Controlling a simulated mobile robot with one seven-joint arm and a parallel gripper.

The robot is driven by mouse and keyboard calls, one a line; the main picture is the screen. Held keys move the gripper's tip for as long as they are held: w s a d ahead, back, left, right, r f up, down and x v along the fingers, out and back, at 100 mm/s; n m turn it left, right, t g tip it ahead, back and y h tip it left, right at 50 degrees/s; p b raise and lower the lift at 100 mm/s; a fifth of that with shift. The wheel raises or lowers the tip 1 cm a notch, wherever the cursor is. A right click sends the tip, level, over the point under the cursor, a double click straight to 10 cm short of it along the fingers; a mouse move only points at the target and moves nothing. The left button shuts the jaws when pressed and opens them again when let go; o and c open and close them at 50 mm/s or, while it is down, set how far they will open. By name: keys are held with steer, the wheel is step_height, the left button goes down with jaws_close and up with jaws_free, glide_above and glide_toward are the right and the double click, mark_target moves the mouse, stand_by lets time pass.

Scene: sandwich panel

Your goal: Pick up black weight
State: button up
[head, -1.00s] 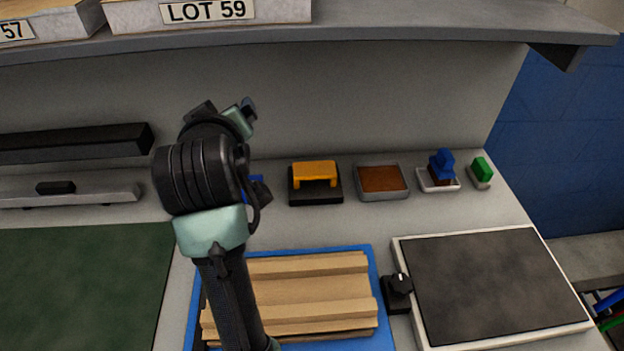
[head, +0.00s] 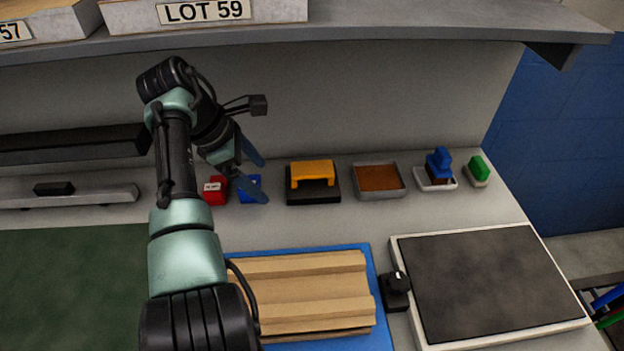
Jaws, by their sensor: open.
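The black weight (head: 327,197) is a flat black block with an orange handle (head: 312,170) arching over it. It sits upright on the bench near the back wall, right of my gripper.
To the right are a brown-filled tray (head: 380,178), a blue-handled item (head: 438,164) and a green block (head: 479,169). A shelf (head: 400,29) overhangs the back. Wooden boards (head: 310,290) lie in front.

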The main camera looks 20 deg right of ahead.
mark_target(311, 168)
steer(key=d, duration=0.6)
steer(key=shift+w, duration=0.35)
steer(key=d, duration=0.3)
steer(key=shift+w+d, duration=0.15)
steer(key=shift+d, duration=0.15)
steer(key=shift+b+x, duration=0.4)
steer(key=shift+x, duration=0.85)
steer(key=shift+w+f, duration=0.1)
steer(key=shift+f, duration=0.15)
steer(key=shift+c, duration=0.2)
jaws_close()
steer(key=shift+w+d+r, duration=0.1)
steer(key=shift+r, duration=0.1)
